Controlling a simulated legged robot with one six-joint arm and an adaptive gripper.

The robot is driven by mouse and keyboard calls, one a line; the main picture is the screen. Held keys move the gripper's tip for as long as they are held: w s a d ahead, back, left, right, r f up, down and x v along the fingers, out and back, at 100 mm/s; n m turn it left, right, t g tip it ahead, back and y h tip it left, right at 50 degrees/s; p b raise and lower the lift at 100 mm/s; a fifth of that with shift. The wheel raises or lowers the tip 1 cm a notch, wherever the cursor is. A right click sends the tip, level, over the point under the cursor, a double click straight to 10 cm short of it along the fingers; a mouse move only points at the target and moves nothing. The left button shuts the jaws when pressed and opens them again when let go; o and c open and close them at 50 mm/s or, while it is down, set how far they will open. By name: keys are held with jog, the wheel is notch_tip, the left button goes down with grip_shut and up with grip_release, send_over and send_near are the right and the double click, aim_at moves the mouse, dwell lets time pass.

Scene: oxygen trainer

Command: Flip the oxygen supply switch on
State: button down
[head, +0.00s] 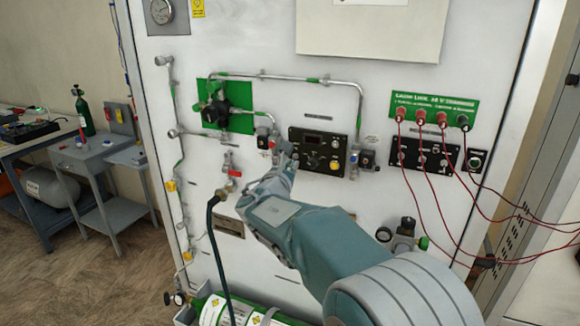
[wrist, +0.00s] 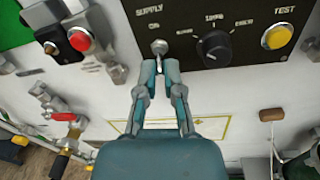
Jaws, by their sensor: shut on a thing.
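The black oxygen panel (head: 318,165) is mounted on the white trainer wall. In the wrist view its left part carries the supply switch (wrist: 159,47), a small silver toggle under the printed words "SUPPLY" and "ON". My gripper (wrist: 160,66) is at this toggle from below, its two teal fingers closed in on either side of it. In the head view my gripper (head: 286,152) is at the panel's left edge, and the arm hides the area below.
Right of the switch are a black rotary knob (wrist: 214,47) and a yellow test button (wrist: 277,36). Red cables (head: 432,185) hang at right. A hose (head: 213,240) hangs lower left.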

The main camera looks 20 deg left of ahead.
jog(key=shift+r+g, duration=0.1)
jog(key=shift+g, duration=0.2)
jog(key=shift+w+r+m+g, duration=0.1)
jog(key=shift+r+g, duration=0.35)
jog(key=shift+g, duration=1)
jog(key=shift+w+r+m+g, duration=0.1)
jog(key=shift+r+g, duration=0.3)
jog(key=shift+g, duration=1)
jog(key=shift+w+r+m+g, duration=0.1)
jog(key=shift+r+g, duration=0.35)
jog(key=shift+g, duration=1)
jog(key=shift+r+g+y, duration=0.1)
jog(key=shift+g+y, duration=0.2)
jog(key=shift+g, duration=0.1)
jog(key=c, duration=0.8)
grip_release()
jog(key=shift+a, duration=0.15)
